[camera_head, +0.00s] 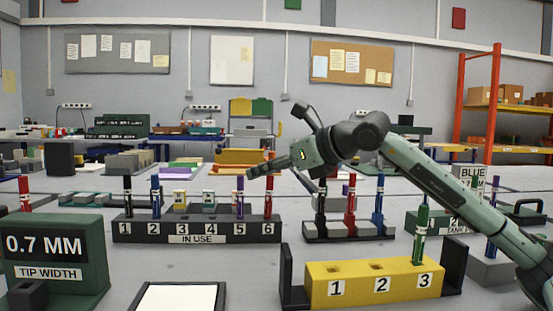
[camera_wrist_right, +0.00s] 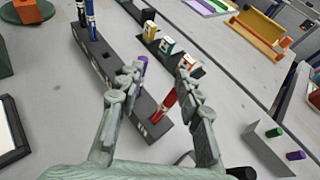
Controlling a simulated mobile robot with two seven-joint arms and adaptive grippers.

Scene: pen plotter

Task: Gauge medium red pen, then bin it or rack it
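A red pen (camera_head: 269,187) stands upright in slot 6 of the dark IN USE rack (camera_head: 160,229). It also shows in the right wrist view (camera_wrist_right: 166,103), below the space between my fingers. My right gripper (camera_head: 250,172) is open and empty, above the right end of that rack, close to the purple pen (camera_head: 240,193) in slot 5. The gauge (camera_head: 60,244) at front left reads 0.7 MM, TIP WIDTH. Other red pens stand in the back rack (camera_head: 350,200) and behind the gauge (camera_head: 26,192). I cannot tell which pen is medium. My left gripper is out of view.
A yellow rack (camera_head: 350,284) with a green pen (camera_head: 421,235) in slot 3 stands at front right. A white sheet (camera_head: 178,298) lies at the front. Black (camera_head: 127,188) and blue (camera_head: 156,190) pens stand in slots 1 and 2.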

